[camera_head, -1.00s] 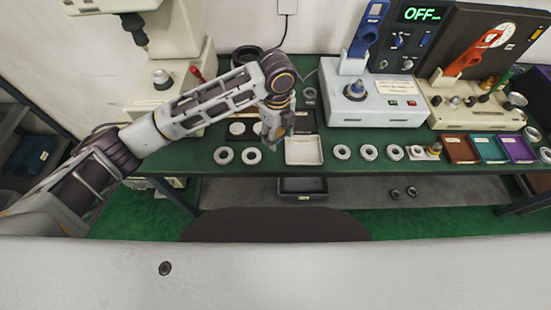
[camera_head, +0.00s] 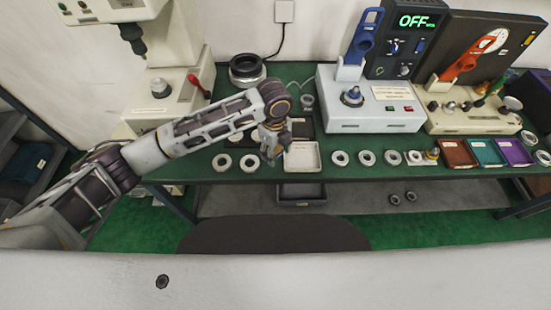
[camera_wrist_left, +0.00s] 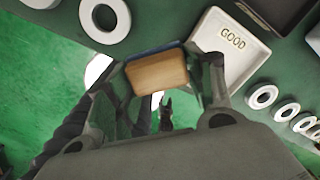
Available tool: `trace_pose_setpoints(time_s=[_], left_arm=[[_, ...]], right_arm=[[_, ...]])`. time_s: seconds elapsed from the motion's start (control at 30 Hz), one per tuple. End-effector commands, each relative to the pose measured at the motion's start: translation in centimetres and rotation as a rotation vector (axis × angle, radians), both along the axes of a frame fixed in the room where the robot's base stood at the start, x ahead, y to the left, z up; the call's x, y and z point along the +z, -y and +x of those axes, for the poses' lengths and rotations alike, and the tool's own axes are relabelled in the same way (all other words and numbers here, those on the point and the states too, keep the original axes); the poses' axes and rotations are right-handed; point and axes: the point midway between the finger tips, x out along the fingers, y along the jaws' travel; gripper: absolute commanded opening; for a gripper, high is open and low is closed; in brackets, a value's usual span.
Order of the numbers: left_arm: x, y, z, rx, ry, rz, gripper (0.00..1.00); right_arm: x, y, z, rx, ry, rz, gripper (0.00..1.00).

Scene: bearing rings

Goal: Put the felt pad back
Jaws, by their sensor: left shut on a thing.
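My left gripper (camera_head: 272,152) is over the front edge of the green bench, just left of the white tray. In the left wrist view its fingers (camera_wrist_left: 163,82) are shut on a wood-topped block with a blue edge (camera_wrist_left: 157,73), which looks like the felt pad. Its underside is hidden. In the head view the block is too small and covered to make out clearly. The white tray marked GOOD (camera_wrist_left: 230,45) is beside the gripper and looks empty; it also shows in the head view (camera_head: 302,158). My right gripper is not in view.
Several more rings (camera_head: 367,158) line the front right of the tray. A dark tray (camera_head: 302,127) sits behind the white one. A white machine with a blue lever (camera_head: 370,110) stands behind, with coloured trays (camera_head: 486,152) further right.

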Motion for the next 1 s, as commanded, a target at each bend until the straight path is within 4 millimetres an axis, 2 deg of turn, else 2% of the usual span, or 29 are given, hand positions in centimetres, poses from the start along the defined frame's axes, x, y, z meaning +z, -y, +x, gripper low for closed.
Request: trace_pose_setpoints(time_s=[0.43, 0.97, 1.0], left_arm=[[-4.5, 0.0, 0.0, 0.0, -0.001, 0.001, 0.31], [-5.1, 0.0, 0.0, 0.0, 0.0, 0.0, 0.31], [-5.2, 0.0, 0.0, 0.0, 0.0, 0.0, 0.54]], right_arm=[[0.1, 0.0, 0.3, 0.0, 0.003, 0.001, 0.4], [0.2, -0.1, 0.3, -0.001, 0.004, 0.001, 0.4], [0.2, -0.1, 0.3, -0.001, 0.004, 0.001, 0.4]])
